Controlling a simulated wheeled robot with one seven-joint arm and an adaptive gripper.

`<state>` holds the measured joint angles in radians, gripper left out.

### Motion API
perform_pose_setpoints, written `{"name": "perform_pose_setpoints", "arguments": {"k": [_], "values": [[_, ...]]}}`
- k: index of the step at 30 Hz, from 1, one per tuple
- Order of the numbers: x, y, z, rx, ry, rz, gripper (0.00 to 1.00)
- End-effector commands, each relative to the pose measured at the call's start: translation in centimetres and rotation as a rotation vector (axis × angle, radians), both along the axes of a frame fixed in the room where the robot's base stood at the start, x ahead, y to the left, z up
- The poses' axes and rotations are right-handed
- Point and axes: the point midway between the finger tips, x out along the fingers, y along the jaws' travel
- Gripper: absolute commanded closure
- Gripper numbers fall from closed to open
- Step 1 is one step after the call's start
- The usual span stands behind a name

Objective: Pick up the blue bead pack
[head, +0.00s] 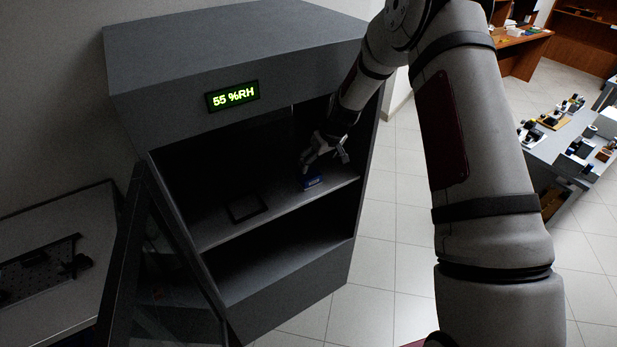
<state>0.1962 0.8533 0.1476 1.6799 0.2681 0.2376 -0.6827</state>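The blue bead pack (312,181) is a small blue block on the shelf (283,212) inside the grey cabinet, near the shelf's right end. My gripper (324,163) reaches into the cabinet and is just above the pack. Its fingers are spread apart, with nothing seen between them. I cannot tell whether a fingertip touches the pack.
The grey cabinet (235,50) reads 55 %RH on its display (232,95). Its glass door (165,270) stands open at the left. A dark square frame (247,208) lies on the shelf left of the pack. The cabinet's right side wall (367,140) is close to my gripper.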

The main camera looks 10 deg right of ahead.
Motion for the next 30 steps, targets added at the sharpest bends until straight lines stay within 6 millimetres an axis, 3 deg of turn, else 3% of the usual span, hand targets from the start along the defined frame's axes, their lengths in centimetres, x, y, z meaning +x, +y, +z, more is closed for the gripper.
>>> {"name": "perform_pose_setpoints", "arguments": {"k": [6, 14, 24, 30], "values": [[1.4, 0.5, -3.4, -0.001, 0.001, 0.002, 0.17], [2.0, 0.8, -4.9, -0.001, 0.001, 0.001, 0.17], [3.6, 1.5, -8.7, -0.002, 0.001, 0.001, 0.17], [3.8, 1.6, -9.1, -0.001, 0.0, 0.001, 0.17]]}}
